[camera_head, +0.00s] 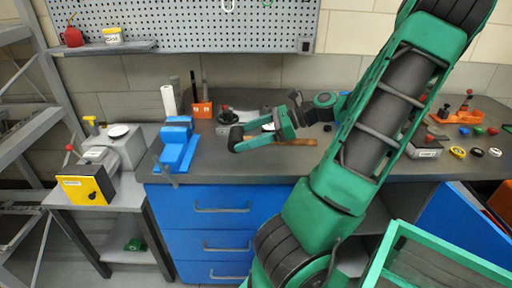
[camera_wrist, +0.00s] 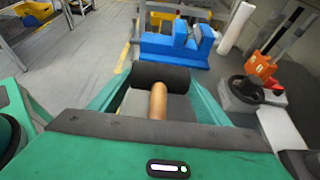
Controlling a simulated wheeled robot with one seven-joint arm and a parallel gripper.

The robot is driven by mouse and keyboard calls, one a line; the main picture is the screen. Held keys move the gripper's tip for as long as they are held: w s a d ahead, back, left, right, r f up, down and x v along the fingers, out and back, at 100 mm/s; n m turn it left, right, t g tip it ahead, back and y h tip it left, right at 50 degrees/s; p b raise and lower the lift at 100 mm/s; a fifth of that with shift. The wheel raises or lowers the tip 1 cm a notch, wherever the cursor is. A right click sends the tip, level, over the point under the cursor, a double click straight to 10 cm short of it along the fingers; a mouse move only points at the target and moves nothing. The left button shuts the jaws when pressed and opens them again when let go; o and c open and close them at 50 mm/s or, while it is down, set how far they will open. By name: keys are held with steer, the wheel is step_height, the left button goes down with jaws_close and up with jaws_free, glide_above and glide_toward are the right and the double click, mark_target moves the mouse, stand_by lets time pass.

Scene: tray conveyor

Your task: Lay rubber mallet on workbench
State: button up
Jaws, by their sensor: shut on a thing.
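The rubber mallet has a black cylindrical head (camera_head: 236,139) and a wooden handle (camera_head: 298,142). My gripper (camera_head: 258,140) is shut on the mallet, with the head just beyond the fingertips and the handle running back under the gripper. In the wrist view, the mallet (camera_wrist: 161,76) lies crosswise at the far end of my gripper (camera_wrist: 158,102), with its handle between the fingers. The mallet is low over the grey top of the workbench (camera_head: 212,167); I cannot tell whether it touches. Part of the handle is hidden by the gripper.
A blue vise (camera_head: 177,145) stands left of the mallet, also in the wrist view (camera_wrist: 178,46). Behind are an orange tool holder (camera_head: 202,109), a white roll (camera_head: 168,101) and a dark round item (camera_head: 227,115). The bench front is clear.

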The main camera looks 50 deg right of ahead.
mark_target(255, 157)
steer(key=d, duration=0.1)
steer(key=d+f, duration=0.2)
steer(key=d, duration=0.1)
steer(key=shift+s+f, duration=0.15)
steer(key=shift+s, duration=0.1)
steer(key=shift+f, duration=2.05)
steer(key=o, duration=1.4)
steer(key=shift+f, duration=0.1)
steer(key=shift+o, duration=0.2)
steer(key=v, duration=1.2)
